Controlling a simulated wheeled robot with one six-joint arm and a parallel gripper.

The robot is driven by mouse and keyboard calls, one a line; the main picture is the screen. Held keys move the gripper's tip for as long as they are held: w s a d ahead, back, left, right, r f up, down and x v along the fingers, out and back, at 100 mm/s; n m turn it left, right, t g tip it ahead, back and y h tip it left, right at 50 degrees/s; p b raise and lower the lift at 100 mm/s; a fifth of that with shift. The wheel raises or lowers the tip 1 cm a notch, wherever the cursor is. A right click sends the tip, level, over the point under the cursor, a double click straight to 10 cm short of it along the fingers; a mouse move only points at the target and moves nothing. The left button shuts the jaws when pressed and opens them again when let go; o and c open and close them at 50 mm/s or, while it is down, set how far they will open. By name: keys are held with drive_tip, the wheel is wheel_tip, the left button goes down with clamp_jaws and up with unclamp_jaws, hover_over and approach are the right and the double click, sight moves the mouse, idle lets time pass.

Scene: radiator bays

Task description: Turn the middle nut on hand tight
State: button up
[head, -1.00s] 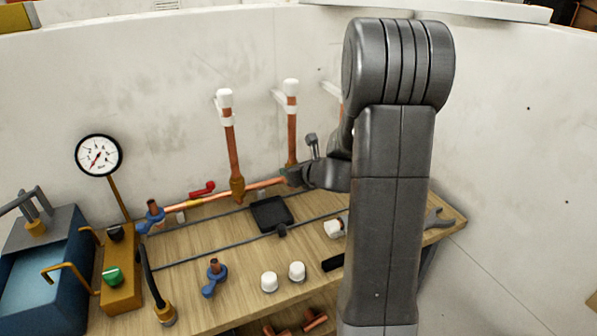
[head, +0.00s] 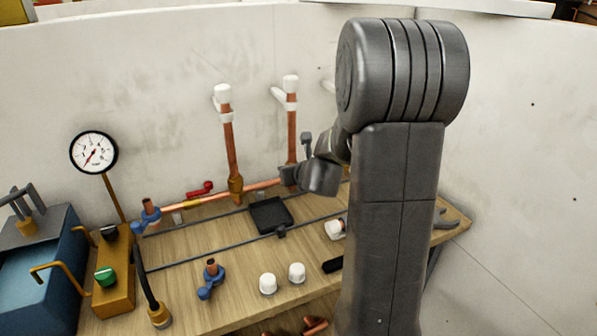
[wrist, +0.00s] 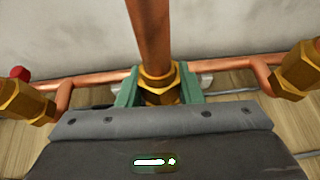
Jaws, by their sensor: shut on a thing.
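The middle brass nut (wrist: 158,80) sits at the foot of the middle upright copper pipe (wrist: 150,35) in the wrist view. Green jaw pads (wrist: 158,92) of my gripper stand on both sides of the nut, shut on it. In the head view my gripper (head: 287,177) is at the base of the middle riser (head: 291,132), which has a white cap on top. There the gripper hides the middle nut. How tight the nut is cannot be seen.
Brass fittings stand left (wrist: 25,102) and right (wrist: 298,75) of the gripper. A red valve lever (head: 201,189) is on the pipe further left.

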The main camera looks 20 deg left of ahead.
drive_tip(key=shift+m+t+h+b, duration=1)
drive_tip(key=shift+m+h+b, duration=0.4)
drive_tip(key=shift+b, duration=1)
drive_tip(key=o, duration=1)
drive_tip(key=p+v, duration=0.3)
drive_tip(key=v, duration=0.7)
drive_tip(key=shift+f, duration=0.1)
